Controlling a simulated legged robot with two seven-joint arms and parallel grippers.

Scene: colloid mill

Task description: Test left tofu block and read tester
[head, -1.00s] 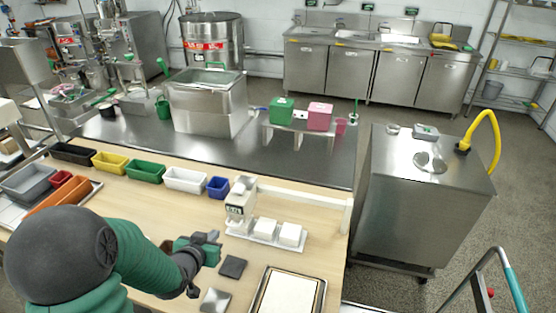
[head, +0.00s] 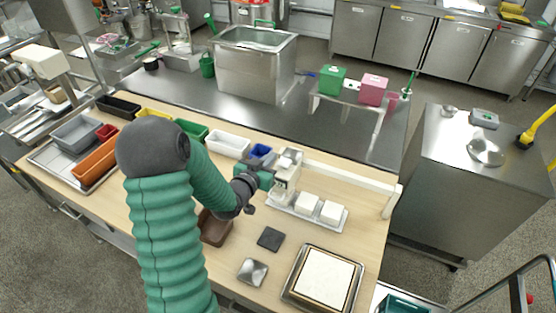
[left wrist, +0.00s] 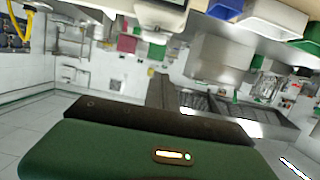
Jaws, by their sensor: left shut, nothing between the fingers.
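The white tester (head: 288,168) stands upright over the left end of a pale tray (head: 318,223) on the wooden table. Two white tofu blocks, the middle one (head: 307,202) and the right one (head: 331,212), show clearly on the tray. The left tofu block is mostly hidden under the tester and beside my gripper. My left gripper (head: 270,178) is shut and empty, at the tester's left side; I cannot tell whether it touches it. The tester's display is not readable. In the left wrist view, a white body (left wrist: 155,12) shows at the top edge. My right gripper is not in view.
Blue (head: 261,152) and white (head: 228,143) bins stand behind my gripper. A dark square pad (head: 270,238), a metal plate (head: 252,271) and a framed white slab (head: 325,278) lie in front. A white rail (head: 345,174) runs along the table's back right.

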